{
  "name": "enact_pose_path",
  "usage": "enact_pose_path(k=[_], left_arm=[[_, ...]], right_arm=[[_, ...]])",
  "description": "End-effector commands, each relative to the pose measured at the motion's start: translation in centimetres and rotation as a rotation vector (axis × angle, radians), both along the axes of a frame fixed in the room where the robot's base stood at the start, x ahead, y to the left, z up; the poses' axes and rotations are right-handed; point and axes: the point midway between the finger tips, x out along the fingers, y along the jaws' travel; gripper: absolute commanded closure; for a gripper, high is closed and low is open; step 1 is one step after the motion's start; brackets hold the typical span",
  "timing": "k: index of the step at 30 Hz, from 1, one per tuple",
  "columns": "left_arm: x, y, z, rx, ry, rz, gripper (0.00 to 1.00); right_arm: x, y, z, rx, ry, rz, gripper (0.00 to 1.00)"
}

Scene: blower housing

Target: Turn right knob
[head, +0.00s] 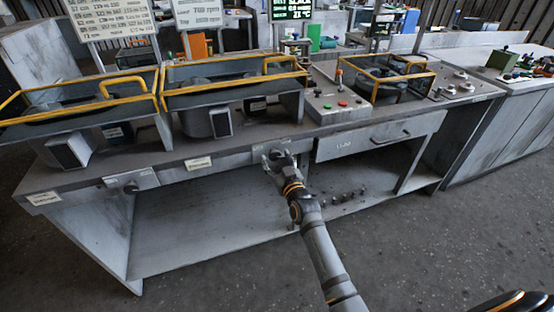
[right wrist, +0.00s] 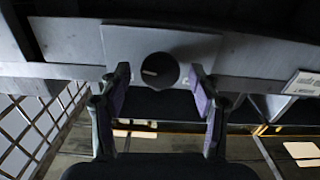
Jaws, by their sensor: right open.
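The right knob (right wrist: 160,71) is a round black dial with a pale pointer mark on a grey plate (right wrist: 112,38) of the bench front. The mark points roughly sideways to the left. My right gripper (right wrist: 161,88) is open, with one purple-padded finger to each side of the knob and a gap on both sides. In the head view my right gripper (head: 277,158) is at the front edge of the bench and hides most of this knob. The left knob (head: 131,187) is on its own plate further left.
The grey bench (head: 228,165) carries yellow-framed blower housings (head: 212,95) and a control box (head: 335,103) with buttons. A drawer (head: 375,138) is right of my gripper. Below is an open shelf (head: 200,225) with small parts at its right. The floor in front is clear.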

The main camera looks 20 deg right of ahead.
Motion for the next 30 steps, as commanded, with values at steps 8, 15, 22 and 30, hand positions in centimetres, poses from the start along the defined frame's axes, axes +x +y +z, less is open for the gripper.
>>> enact_pose_path(k=[8, 15, 22, 30], left_arm=[[0.5, 0.0, 0.0, 0.0, -0.008, -0.001, 1.0], [0.5, 0.1, 0.1, 0.002, -0.008, 0.0, 1.0], [0.5, 0.2, 0.2, 0.003, -0.008, -0.001, 1.0], [0.5, 0.2, 1.1, 0.003, -0.008, -0.001, 1.0]], right_arm=[[0.0, 0.0, 0.0, 0.0, 0.0, 0.0, 0.55], [0.0, 0.0, 0.0, 0.0, 0.0, 0.0, 0.88], [0.0, 0.0, 0.1, 0.016, 0.001, 0.0, 0.92], [0.0, 0.0, 0.2, 0.149, 0.006, 0.001, 0.92]])
